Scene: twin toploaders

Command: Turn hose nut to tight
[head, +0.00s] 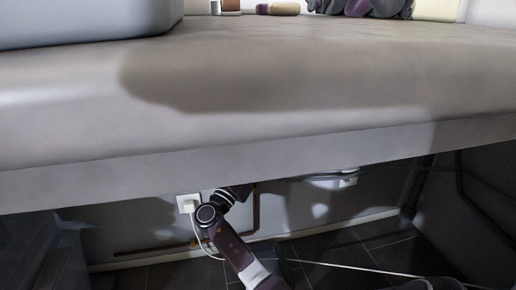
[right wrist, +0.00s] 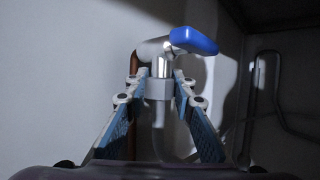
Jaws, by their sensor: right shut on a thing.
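The hose nut (right wrist: 158,89) is a grey collar under a metal tap (right wrist: 154,50) with a blue lever handle (right wrist: 194,41), seen in the right wrist view. A pale hose (right wrist: 158,125) hangs down from the nut. My right gripper (right wrist: 159,84) is shut on the nut, with one blue-padded finger on each side of it. In the head view my arm reaches under the counter, and the nut and the gripper's fingertips are hidden there. My left gripper is in neither view.
A thick counter (head: 300,85) crosses the head view just above my arm. Behind the arm are a white wall socket (head: 188,203), a copper pipe (head: 256,212) and a dark tiled floor (head: 350,255). A bent grey pipe (right wrist: 256,80) is on the wall at right in the wrist view.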

